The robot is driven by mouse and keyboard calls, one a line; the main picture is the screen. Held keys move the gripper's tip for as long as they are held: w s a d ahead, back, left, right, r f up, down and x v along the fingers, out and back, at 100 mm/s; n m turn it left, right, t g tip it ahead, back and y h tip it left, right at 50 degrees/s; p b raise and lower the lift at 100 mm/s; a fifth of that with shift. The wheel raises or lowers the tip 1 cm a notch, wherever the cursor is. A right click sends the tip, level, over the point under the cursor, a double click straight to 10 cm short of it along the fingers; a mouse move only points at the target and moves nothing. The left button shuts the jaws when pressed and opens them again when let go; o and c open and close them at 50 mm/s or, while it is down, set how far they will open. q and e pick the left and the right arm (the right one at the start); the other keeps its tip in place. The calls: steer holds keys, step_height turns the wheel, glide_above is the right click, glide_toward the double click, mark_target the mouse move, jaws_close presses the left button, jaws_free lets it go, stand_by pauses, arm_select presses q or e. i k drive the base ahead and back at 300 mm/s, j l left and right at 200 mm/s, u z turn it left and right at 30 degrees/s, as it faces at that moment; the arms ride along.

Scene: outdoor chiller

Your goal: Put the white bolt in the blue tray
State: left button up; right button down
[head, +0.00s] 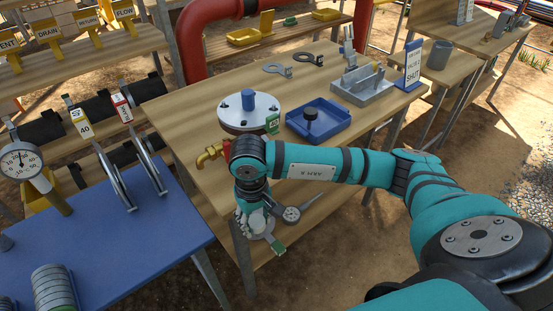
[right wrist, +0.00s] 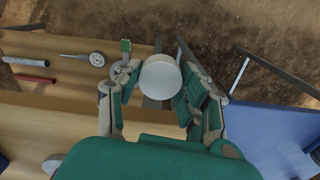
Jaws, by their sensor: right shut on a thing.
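My right gripper (head: 262,222) hangs beside the front edge of the wooden table, below its top, its fingers pointing down. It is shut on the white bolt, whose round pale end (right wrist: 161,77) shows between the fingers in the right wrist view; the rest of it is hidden. The blue tray (head: 335,131) lies on the table top, beyond my right forearm and apart from the gripper. A black knobbed piece (head: 310,118) stands in the tray. My left gripper is not in view.
A white round flange (head: 233,117) with a blue cylinder stands left of the tray, close to a brass valve (head: 209,155). A grey block (head: 362,86) and a blue sign (head: 413,65) stand behind. A dial gauge (head: 291,214) lies on the lower shelf. A blue table (head: 130,235) is at left.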

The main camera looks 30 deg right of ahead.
mark_target(326, 119)
steer(key=l+u, duration=0.1)
steer(key=l, duration=0.5)
steer(key=k+l+u, duration=0.15)
steer(key=l, duration=0.4)
steer(key=l+u, duration=0.1)
steer(key=l, duration=0.45)
steer(key=k+l+u, duration=0.1)
steer(key=l, duration=0.45)
steer(key=k, duration=0.05)
